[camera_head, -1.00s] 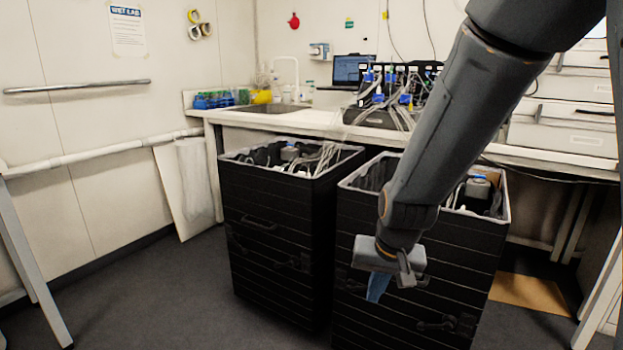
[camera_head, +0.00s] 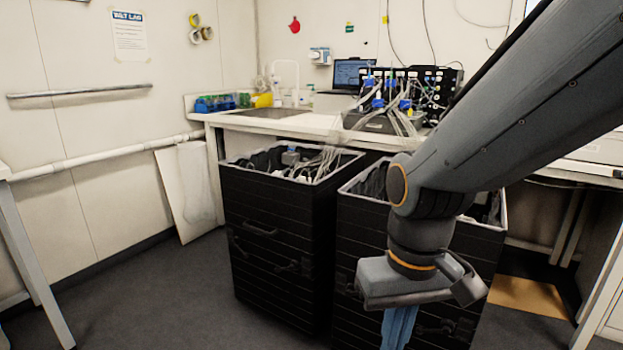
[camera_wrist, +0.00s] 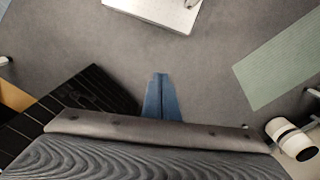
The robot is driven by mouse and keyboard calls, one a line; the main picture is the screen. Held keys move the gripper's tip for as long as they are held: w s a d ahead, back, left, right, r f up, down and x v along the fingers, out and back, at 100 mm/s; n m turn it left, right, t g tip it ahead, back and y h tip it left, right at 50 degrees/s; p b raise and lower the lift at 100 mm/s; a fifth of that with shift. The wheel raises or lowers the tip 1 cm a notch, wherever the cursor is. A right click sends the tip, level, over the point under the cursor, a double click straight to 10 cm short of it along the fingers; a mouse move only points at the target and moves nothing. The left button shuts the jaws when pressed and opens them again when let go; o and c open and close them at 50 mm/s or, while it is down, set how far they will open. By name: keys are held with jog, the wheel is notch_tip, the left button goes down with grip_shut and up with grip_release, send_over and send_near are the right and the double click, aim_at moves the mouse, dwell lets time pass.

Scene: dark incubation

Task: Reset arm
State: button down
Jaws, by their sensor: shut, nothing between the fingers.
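My gripper (camera_head: 401,328) hangs at the end of my arm in the head view, pointing down in front of the right-hand black bin. Its blue fingers run off the bottom edge of that view. In the wrist view, my gripper (camera_wrist: 160,78) shows its two blue fingers together, with nothing between them and grey floor beyond the tips.
A rack with blue-capped tubing (camera_head: 400,95) and a laptop (camera_head: 352,73) sit on the bench. Open floor (camera_head: 160,300) lies at left.

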jog(key=d+r+m+p, duration=0.2)
jog(key=d+r+p, duration=0.5)
jog(key=p, duration=0.5)
jog(key=shift+d+h+p, duration=0.2)
jog(key=shift+h+p, duration=0.1)
jog(key=shift+p, duration=0.1)
jog(key=shift+s, duration=0.1)
